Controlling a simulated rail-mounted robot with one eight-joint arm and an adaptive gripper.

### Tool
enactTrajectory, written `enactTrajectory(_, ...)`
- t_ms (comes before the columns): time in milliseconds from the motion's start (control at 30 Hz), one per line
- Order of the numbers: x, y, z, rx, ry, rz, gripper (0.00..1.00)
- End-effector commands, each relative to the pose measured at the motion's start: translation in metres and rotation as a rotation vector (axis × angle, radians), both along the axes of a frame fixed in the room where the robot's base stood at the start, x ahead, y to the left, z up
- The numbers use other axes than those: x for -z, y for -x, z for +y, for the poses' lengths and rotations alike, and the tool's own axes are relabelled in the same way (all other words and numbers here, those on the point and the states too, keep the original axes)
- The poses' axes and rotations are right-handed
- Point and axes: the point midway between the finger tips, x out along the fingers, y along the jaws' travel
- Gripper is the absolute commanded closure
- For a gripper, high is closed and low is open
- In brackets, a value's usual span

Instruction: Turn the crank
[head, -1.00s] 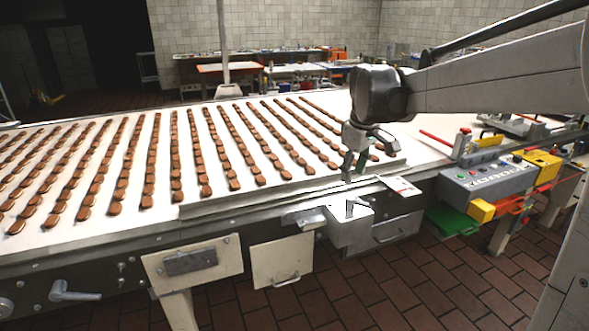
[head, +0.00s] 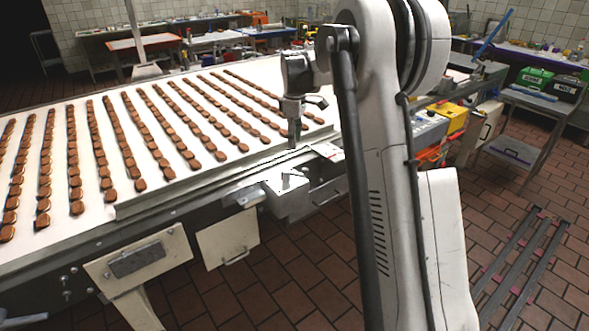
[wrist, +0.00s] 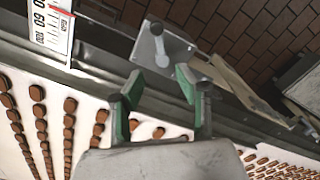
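My gripper (head: 295,132) points down above the conveyor's near edge, behind the metal box (head: 290,193). In the wrist view my gripper (wrist: 157,82) has its two green-padded fingers apart, with nothing between them. A grey lever handle (head: 22,319) also shows at the lower left corner of the head view, partly cut off and far from my gripper.
The conveyor belt (head: 150,190) carries rows of brown sandwich cookies. A white printed card (wrist: 52,28) lies on the conveyor's edge. A control box with a yellow end (head: 452,118) stands to the right, partly behind my arm.

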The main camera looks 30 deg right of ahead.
Motion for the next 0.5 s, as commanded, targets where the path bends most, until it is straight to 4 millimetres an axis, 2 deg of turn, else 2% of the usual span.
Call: enactTrajectory(500,0.092,0.0,0.0,0.001,0.001,-0.001,0.67)
